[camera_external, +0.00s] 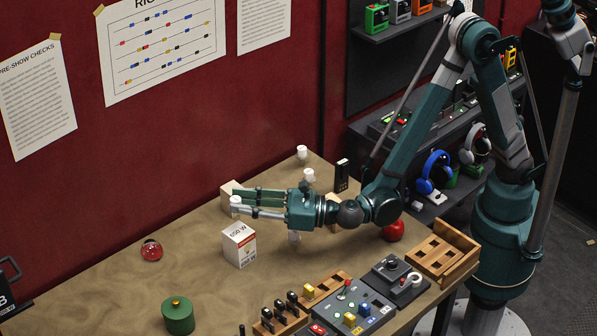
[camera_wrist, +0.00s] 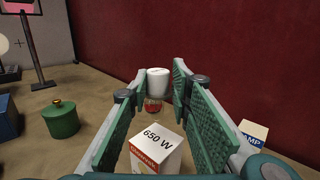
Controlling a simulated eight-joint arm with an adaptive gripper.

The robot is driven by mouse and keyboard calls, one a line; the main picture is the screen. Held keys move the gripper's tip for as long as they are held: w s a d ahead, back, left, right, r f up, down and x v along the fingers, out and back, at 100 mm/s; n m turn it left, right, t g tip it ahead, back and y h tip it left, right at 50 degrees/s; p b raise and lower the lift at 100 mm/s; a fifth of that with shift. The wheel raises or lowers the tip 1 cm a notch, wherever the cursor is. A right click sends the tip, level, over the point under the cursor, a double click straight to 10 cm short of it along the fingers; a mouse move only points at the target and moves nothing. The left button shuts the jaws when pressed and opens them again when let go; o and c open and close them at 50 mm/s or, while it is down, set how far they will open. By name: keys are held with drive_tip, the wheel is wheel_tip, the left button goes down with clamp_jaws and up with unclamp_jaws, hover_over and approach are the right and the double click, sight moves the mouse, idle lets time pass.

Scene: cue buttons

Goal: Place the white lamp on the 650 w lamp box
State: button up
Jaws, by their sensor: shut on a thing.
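A white lamp (camera_external: 236,202) is between the tips of my gripper (camera_external: 237,208), and in the wrist view the lamp (camera_wrist: 158,81) is upright between the green finger pads (camera_wrist: 158,85). My gripper is shut on it above the table. The 650 W lamp box (camera_external: 239,247) stands on the table below and slightly toward the front of the gripper. In the wrist view this box (camera_wrist: 157,147) sits below the fingers, nearer the camera than the lamp. The lamp is clear of the box.
Another lamp box (camera_external: 229,187) stands behind the gripper, also in the wrist view (camera_wrist: 252,133) at right. A red dome (camera_external: 151,250) and a green pot (camera_external: 178,315) lie to the left. Other white lamps (camera_external: 309,175) stand farther back. A control panel (camera_external: 350,308) fills the front.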

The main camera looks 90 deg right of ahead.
drive_tip(key=shift+f+b, duration=0.5)
drive_tip(key=shift+f, duration=1.35)
drive_tip(key=shift+f, duration=0.2)
drive_tip(key=o, duration=0.9)
drive_tip(key=shift+c, duration=0.2)
drive_tip(key=shift+o, duration=0.2)
drive_tip(key=shift+r, duration=0.2)
drive_tip(key=shift+s, duration=0.25)
drive_tip(key=s+f+p, duration=0.1)
drive_tip(key=s, duration=1)
drive_tip(key=shift+s, duration=0.3)
